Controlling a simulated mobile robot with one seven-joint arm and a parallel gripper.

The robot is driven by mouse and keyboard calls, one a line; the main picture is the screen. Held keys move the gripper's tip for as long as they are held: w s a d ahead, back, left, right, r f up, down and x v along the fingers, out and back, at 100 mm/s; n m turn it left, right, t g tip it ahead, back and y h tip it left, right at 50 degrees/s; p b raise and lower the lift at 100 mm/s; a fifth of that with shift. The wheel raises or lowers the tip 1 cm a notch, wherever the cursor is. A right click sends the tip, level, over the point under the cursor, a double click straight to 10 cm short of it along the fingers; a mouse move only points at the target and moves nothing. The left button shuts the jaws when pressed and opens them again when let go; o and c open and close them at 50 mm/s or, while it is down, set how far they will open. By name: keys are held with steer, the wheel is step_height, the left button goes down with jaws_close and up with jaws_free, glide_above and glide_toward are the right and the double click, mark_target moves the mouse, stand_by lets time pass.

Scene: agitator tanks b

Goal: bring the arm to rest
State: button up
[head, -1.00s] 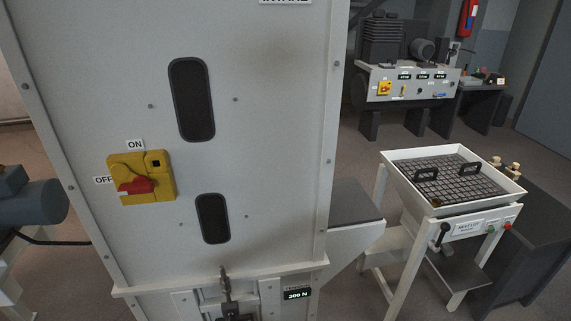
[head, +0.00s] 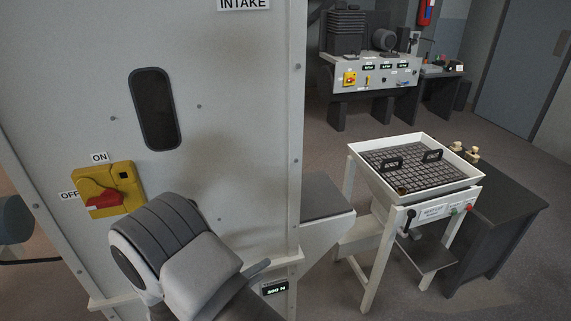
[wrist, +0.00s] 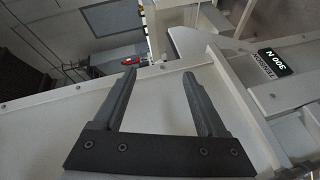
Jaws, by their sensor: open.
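My gripper shows in the wrist view (wrist: 158,82), its two dark fingers spread apart with nothing between them. The fingers are in front of a pale panel edge, close to the cabinet's lower ledge; whether they touch it I cannot tell. In the head view, part of my arm (head: 185,255) stands in front of the lower cabinet, and my fingers cannot be made out there. The grey cabinet (head: 235,130) carries a yellow switch with a red handle (head: 105,198), the handle lying nearer the OFF label. My arm hides the cabinet's lower slot.
A force display reading 300 N (head: 275,288) is low on the cabinet, near my arm; it also shows in the wrist view (wrist: 272,61). A white stand with a mesh tray (head: 420,166) is at the right, beside a dark bench (head: 500,225). Floor shows at the far right.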

steer(key=s+d+r+m+g+y+p, duration=0.1)
steer(key=s+d+r+m+g, duration=0.1)
steer(key=d+r+g, duration=0.5)
steer(key=s+d+r+m+g+y+p, duration=0.1)
steer(key=s+d+r+m+g, duration=0.2)
steer(key=d+r, duration=0.75)
steer(key=s+d+r+t+y+p, duration=0.1)
steer(key=s+r+t+y, duration=0.1)
steer(key=s+r+y, duration=0.2)
steer(key=s+d+r+m+t+y+p, duration=0.1)
steer(key=s+d+r+t+y+p, duration=0.1)
steer(key=s+r+y, duration=0.3)
steer(key=v, duration=0.7)
steer(key=shift+d+r+p, duration=0.3)
steer(key=shift+d, duration=0.05)
steer(key=shift+a, duration=0.1)
stand_by(0.5)
